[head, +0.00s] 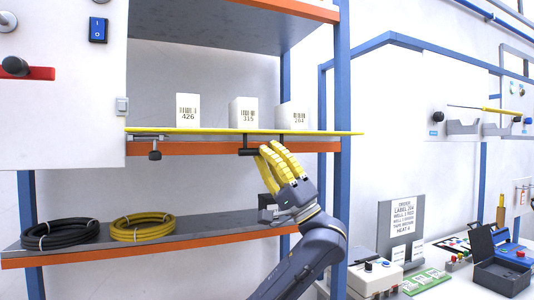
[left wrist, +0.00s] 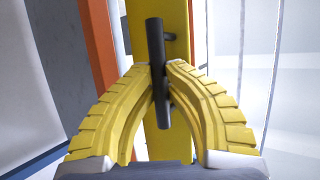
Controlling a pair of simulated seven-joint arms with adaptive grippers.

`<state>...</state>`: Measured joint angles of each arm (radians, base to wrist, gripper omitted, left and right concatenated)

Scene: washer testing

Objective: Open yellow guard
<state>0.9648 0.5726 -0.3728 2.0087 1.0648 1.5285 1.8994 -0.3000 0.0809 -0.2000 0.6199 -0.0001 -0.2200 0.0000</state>
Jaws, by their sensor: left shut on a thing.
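The yellow guard (head: 335,132) shows in the head view as a thin, nearly level yellow strip along the front of the middle shelf. A black bar handle (head: 248,152) hangs just below it. My left gripper (head: 266,150) has yellow ribbed fingers and reaches up to this handle from below right. In the left wrist view the fingers (left wrist: 160,78) close around the black handle (left wrist: 155,40), with the yellow guard face (left wrist: 140,25) behind it. My right gripper is not in view.
Boxes labelled 426 (head: 187,111), 315 (head: 243,113) and 264 (head: 293,116) stand behind the strip. A blue post (head: 341,80) rises right of my gripper. Black (head: 60,234) and yellow (head: 142,227) hose coils lie on the lower shelf. A workbench with devices is at lower right.

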